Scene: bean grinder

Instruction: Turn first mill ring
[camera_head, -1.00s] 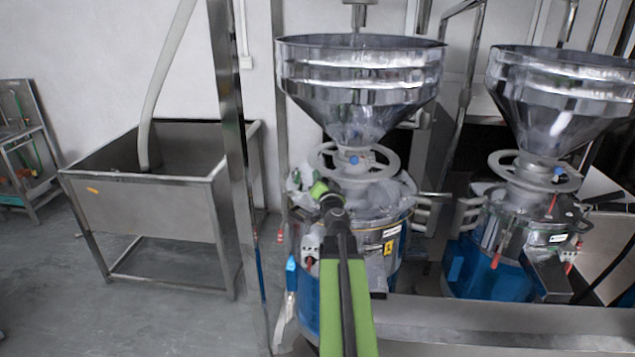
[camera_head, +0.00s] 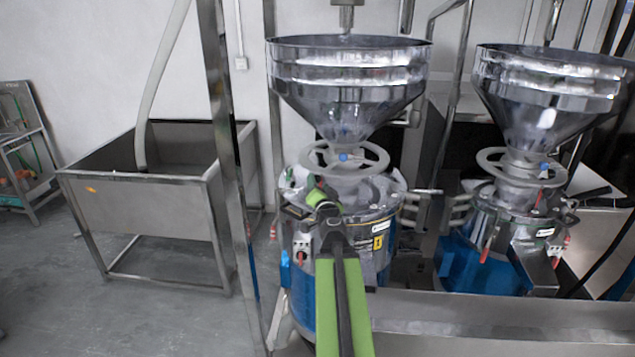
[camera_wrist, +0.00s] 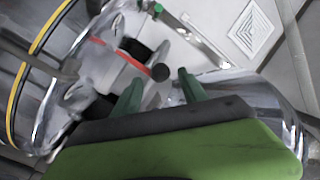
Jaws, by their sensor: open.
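The first mill (camera_head: 376,215) stands at the middle of the head view, with a shiny steel hopper (camera_head: 350,75) on top. Its grey spoked ring (camera_head: 381,166) sits level around the neck below the hopper. My gripper (camera_head: 318,192) is in front of the mill's left side, below the ring's left front edge and seemingly apart from it. In the wrist view, my gripper (camera_wrist: 160,88) has its two green fingers spread with a gap between them. I cannot make out the ring in the wrist view.
A second mill (camera_head: 510,225) with its own hopper stands to the right. A steel basin (camera_head: 140,205) on legs and an upright post (camera_head: 222,130) stand to the left. A steel ledge (camera_head: 480,310) runs along the front right.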

